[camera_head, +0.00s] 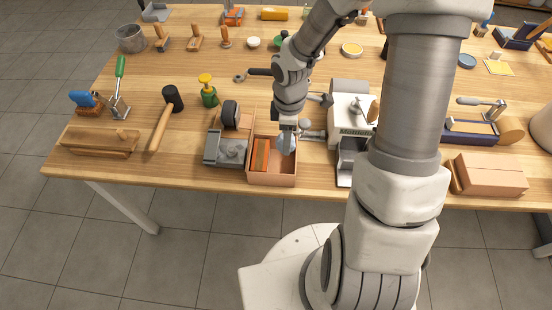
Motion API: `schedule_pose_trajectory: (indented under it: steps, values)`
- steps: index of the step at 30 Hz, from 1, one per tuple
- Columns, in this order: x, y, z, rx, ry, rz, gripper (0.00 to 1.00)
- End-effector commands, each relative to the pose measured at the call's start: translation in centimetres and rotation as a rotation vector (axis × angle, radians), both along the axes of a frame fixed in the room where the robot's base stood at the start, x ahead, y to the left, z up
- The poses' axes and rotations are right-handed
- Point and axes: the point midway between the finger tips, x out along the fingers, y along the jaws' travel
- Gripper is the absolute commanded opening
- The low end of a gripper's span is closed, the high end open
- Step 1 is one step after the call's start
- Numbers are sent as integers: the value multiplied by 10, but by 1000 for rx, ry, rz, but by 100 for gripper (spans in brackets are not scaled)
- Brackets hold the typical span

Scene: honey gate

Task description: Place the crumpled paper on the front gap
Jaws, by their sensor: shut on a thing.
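My gripper (287,136) points down over the right half of an open tan box (271,181) near the front edge of the table. It is shut on a small pale blue-grey thing, which looks like the crumpled paper (286,145); the fingers and its small size hide its details. The paper is at or just above the box's opening; I cannot tell whether it touches the box. An orange block (261,155) stands in the left part of the box. The box's right part shows bare floor in front of the paper. I cannot tell which space is the front gap.
A grey tool with a black wheel (226,149) stands close left of the box. A white machine (351,108) stands close to the right. A mallet (163,127) and a wooden block (100,142) lie farther left. Bare tabletop (185,165) shows between mallet and grey tool.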

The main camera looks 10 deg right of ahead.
Motion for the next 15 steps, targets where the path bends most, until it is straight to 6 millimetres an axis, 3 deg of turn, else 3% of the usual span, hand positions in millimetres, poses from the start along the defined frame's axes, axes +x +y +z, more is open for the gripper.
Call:
schedule_pose_trajectory:
  steps: [5,15]
  values:
    - [0,0,-5,1,2,-1,0]
    - [0,0,-60,0,1,1,0]
